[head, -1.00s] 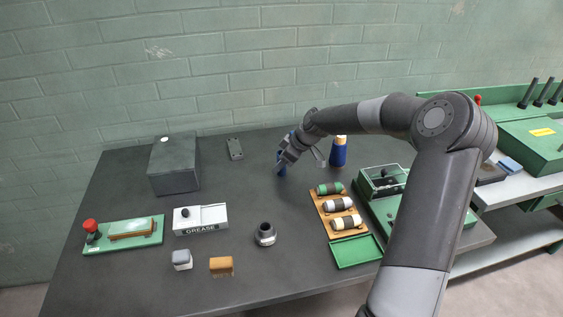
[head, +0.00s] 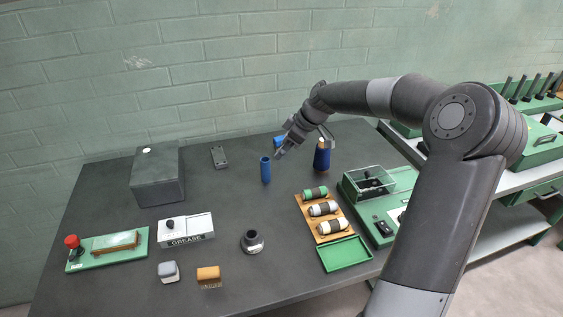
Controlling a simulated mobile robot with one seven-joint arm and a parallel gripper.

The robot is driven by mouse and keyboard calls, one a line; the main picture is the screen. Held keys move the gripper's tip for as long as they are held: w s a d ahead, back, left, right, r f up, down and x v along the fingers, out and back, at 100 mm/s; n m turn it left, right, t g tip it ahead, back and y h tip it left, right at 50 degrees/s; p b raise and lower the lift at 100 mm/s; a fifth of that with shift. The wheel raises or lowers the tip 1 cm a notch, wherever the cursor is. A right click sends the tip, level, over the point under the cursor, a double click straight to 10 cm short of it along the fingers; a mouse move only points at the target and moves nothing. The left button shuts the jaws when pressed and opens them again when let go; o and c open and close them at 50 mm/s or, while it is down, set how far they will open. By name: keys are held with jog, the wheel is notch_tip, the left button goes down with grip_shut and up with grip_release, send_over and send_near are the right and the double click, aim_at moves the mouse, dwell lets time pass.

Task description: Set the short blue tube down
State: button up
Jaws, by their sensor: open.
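The short blue tube (head: 265,170) stands upright on the dark table toward the back middle. My gripper (head: 281,153) is open and empty, just right of the tube's upper end and apart from it in the picture. A second blue thing (head: 278,141) shows partly behind my gripper; the rest of it is hidden. My wrist and arm reach in from the right above the table.
A dark blue bottle-like object (head: 322,156) stands right of my gripper. A wooden rack (head: 311,223) with wrapped rolls, a green tray (head: 344,254) and a clear-lidded green box (head: 372,190) lie to the right. A grey box (head: 157,178) stands back left. Table around the tube's left and front is clear.

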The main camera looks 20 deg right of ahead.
jog(key=s+a+r+m+g+h, duration=0.1)
jog(key=s+a+r+m+h, duration=0.2)
jog(key=s, duration=0.4)
jog(key=s+a+r+m+h, duration=0.1)
jog(key=s+a+h, duration=0.1)
jog(key=s+a, duration=0.45)
jog(key=s+r+m+t, duration=0.1)
jog(key=s+r+m, duration=0.1)
jog(key=s, duration=0.9)
jog(key=s+d+r+m+t, duration=0.1)
jog(key=s+m, duration=0.4)
jog(key=s, duration=0.7)
jog(key=shift+r+t, duration=0.5)
jog(key=shift+r, duration=0.35)
